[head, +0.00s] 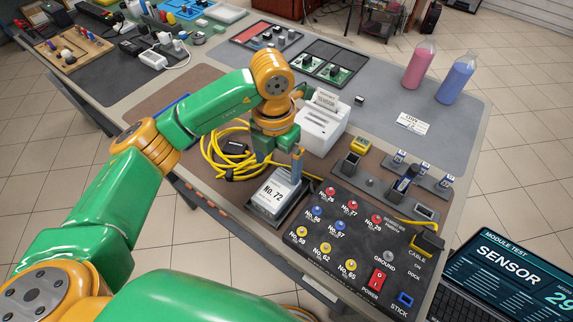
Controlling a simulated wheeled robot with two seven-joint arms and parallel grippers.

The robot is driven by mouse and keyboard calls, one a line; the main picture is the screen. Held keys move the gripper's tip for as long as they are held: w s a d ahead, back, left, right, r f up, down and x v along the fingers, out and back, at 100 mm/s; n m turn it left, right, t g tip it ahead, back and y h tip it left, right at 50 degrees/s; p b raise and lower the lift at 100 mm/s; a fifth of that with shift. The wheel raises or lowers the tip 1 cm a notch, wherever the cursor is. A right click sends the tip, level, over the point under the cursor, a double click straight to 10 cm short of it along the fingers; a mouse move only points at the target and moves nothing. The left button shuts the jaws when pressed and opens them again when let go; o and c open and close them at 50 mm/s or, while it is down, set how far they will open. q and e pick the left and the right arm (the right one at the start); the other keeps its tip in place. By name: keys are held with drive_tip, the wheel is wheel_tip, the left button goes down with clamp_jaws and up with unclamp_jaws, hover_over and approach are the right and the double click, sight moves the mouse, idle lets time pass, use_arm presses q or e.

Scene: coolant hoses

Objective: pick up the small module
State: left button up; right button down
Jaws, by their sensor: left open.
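A small grey module with a white "No. 72" label (272,194) lies in a dark holder at the table's front edge, left of the black test panel (345,238). My left gripper (280,160) is open and points down just above and behind the module, one finger at its upper right. I cannot tell whether that finger touches it. Nothing shows between the fingers. My right gripper is out of view.
A yellow cable coil (226,152) lies left of the gripper, and a white label printer (320,128) stands behind it. Pink (418,66) and blue (455,80) bottles stand at the back right. A laptop (515,275) is at the lower right. The grey mat near the bottles is mostly clear.

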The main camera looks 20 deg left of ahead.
sight(278, 187)
use_arm(q)
drive_tip(key=shift+s+f, duration=0.15)
drive_tip(key=shift+f, duration=0.25)
drive_tip(key=shift+s+d+f+p, duration=0.25)
drive_tip(key=shift+s+f+p, duration=0.75)
drive_tip(key=shift+s+f, duration=0.05)
wheel_tip(278, 187, down, 3)
drive_tip(key=shift+r, duration=0.1)
drive_tip(key=shift+w+f, duration=0.3)
drive_tip(key=shift+w, duration=0.1)
drive_tip(key=shift+s+r, duration=0.1)
drive_tip(key=shift+s, duration=0.1)
drive_tip(key=c, duration=0.9)
drive_tip(key=shift+w, duration=0.15)
clamp_jaws()
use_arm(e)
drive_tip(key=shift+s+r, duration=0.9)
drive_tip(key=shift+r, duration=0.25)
